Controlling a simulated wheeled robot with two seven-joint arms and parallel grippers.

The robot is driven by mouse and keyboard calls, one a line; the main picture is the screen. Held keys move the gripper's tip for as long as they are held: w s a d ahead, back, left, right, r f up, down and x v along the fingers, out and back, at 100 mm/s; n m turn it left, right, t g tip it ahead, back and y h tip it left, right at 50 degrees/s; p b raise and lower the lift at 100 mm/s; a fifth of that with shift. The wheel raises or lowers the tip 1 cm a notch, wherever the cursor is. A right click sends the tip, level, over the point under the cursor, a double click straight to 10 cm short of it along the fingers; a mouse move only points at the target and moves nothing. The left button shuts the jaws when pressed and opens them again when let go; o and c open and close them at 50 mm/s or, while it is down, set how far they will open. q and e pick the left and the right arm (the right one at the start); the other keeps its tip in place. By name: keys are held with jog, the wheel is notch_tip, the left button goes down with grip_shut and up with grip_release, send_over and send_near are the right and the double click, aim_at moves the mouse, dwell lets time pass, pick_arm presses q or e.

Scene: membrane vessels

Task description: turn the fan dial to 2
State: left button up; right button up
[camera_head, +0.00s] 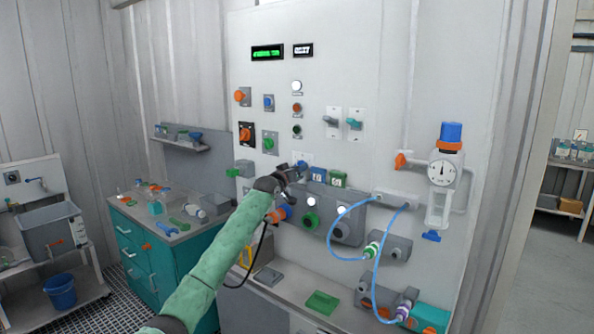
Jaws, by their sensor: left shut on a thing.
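My left arm, in a green sleeve, reaches up from the bottom to the white panel (385,120). My left gripper (294,170) is shut at the panel, just left of a blue tag and a green tag. It is shut on a small knob, which I take for the fan dial; the gripper hides most of it, so its pointer and numbers cannot be read. A small blue part (302,164) shows at the fingertips. My right gripper is not in view.
Other knobs and switches sit close around, including an orange knob (245,134) and a teal lever (354,124). A gauge (442,171) and blue hoses (334,224) are on the right. A grey counter lies below; a teal cabinet (141,264) stands left.

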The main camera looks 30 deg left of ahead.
pick_arm(q)
jog(key=shift+f+n, duration=0.1)
jog(key=shift+n, duration=0.8)
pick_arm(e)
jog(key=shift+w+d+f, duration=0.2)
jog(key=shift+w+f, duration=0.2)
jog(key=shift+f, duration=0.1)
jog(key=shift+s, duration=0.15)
pick_arm(q)
jog(key=o, duration=1)
jog(key=shift+c, duration=0.2)
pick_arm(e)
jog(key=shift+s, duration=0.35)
pick_arm(q)
jog(key=shift+s, duration=0.1)
